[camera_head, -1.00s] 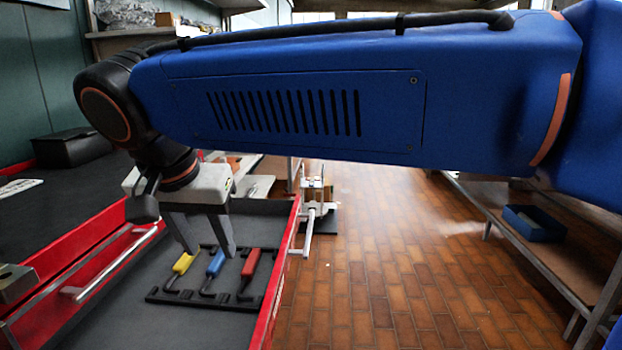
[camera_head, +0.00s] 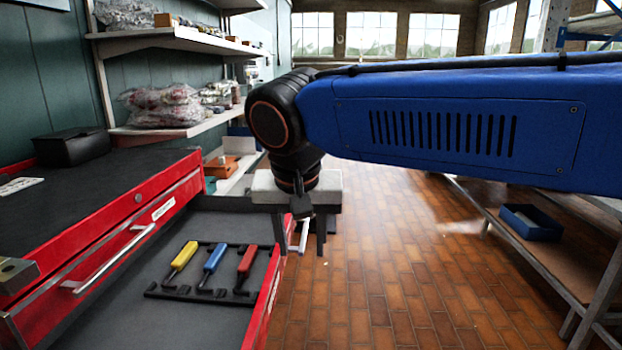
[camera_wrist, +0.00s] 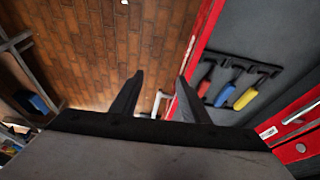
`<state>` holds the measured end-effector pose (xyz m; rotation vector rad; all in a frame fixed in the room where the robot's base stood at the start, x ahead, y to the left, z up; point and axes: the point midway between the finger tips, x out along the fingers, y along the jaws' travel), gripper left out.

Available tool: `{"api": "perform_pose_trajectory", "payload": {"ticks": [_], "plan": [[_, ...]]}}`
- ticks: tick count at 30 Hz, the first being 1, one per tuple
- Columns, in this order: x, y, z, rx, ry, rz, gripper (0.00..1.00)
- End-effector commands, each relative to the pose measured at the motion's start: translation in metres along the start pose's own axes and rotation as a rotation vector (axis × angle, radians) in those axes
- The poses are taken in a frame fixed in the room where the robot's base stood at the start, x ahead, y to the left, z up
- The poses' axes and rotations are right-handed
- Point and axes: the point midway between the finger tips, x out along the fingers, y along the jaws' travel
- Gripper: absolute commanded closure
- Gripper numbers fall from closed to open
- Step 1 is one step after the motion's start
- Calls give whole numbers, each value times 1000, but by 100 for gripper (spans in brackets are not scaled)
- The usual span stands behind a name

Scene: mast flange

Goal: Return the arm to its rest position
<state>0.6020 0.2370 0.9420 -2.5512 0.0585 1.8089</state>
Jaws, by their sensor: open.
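My gripper (camera_head: 310,240) hangs beyond the right edge of the open drawer in the head view, fingers pointing down. In the wrist view its two fingers (camera_wrist: 160,98) stand apart with nothing between them. My blue arm (camera_head: 450,125) stretches across the upper right of the head view. In the drawer (camera_head: 215,330), a black holder (camera_head: 200,294) carries three tools with yellow (camera_head: 181,258), blue (camera_head: 214,259) and red (camera_head: 247,262) handles. The same tools show at the right of the wrist view.
A red cabinet (camera_head: 175,190) with a black top stands at the left. Shelves (camera_head: 165,40) with bagged items (camera_head: 165,105) line the left wall. A bench with a blue bin (camera_head: 532,223) stands at the right. The brick-tiled floor (camera_head: 400,260) between is clear.

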Motion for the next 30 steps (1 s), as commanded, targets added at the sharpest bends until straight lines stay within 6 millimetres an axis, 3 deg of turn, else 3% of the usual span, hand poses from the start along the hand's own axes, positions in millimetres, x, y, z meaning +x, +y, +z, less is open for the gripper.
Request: {"api": "perform_pose_trajectory", "payload": {"ticks": [3, 15, 21, 30], "plan": [[13, 44, -1, 1, -9, -4, 58], [55, 166, 26, -18, -14, -27, 58], [76, 216, 54, -23, 0, -35, 58], [109, 275, 106, -27, 34, -37, 58]]}}
